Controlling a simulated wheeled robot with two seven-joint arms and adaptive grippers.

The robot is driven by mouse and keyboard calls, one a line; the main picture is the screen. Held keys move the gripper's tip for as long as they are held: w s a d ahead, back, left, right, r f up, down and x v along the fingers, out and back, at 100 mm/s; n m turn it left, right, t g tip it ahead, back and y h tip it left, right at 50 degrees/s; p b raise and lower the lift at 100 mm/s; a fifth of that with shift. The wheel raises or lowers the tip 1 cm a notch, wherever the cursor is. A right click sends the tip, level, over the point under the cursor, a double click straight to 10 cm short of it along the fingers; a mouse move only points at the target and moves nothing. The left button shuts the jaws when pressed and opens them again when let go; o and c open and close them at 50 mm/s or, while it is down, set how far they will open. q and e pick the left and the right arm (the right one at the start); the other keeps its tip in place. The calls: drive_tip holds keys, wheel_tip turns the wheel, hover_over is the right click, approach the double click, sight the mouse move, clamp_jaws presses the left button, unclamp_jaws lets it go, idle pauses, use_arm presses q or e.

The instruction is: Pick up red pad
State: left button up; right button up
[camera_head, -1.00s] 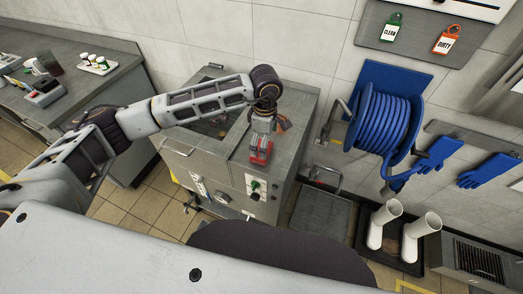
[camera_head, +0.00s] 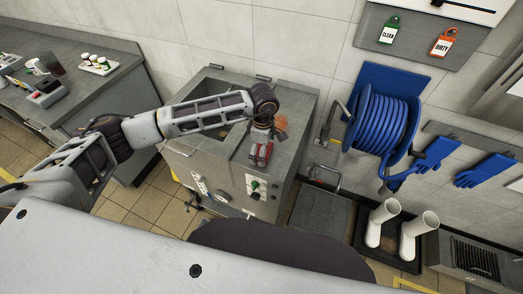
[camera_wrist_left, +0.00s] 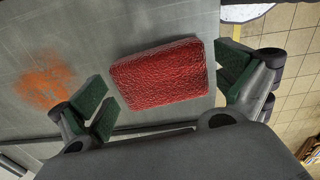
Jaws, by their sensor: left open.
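The red pad (camera_wrist_left: 160,75) is a rough-textured rectangle lying on the grey steel top of the mixer cabinet, seen in the left wrist view. In the head view it shows only as a small red patch (camera_head: 262,153) beneath my gripper. My left gripper (camera_wrist_left: 170,92) is open, with its green-padded fingers on either side of the pad. The right finger is close to the pad's right edge; a gap shows on the left. Whether the fingers touch the steel top is unclear. My right gripper is not in view.
An orange-brown stain (camera_wrist_left: 45,82) marks the steel top beside the pad. The open basin (camera_head: 222,90) of the mixer lies left of it. A blue hose reel (camera_head: 381,122) hangs on the wall to the right. A side counter (camera_head: 95,95) with small items stands at the left.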

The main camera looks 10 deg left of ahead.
use_arm(q)
drive_tip(key=shift+f, duration=0.4)
drive_tip(key=c, duration=0.6)
drive_tip(key=shift+r, duration=0.4)
wheel_tip(320, 180, up, 8)
drive_tip(key=shift+r+b, duration=0.15)
drive_tip(key=shift+b, duration=1.05)
drive_tip(key=shift+r, duration=0.45)
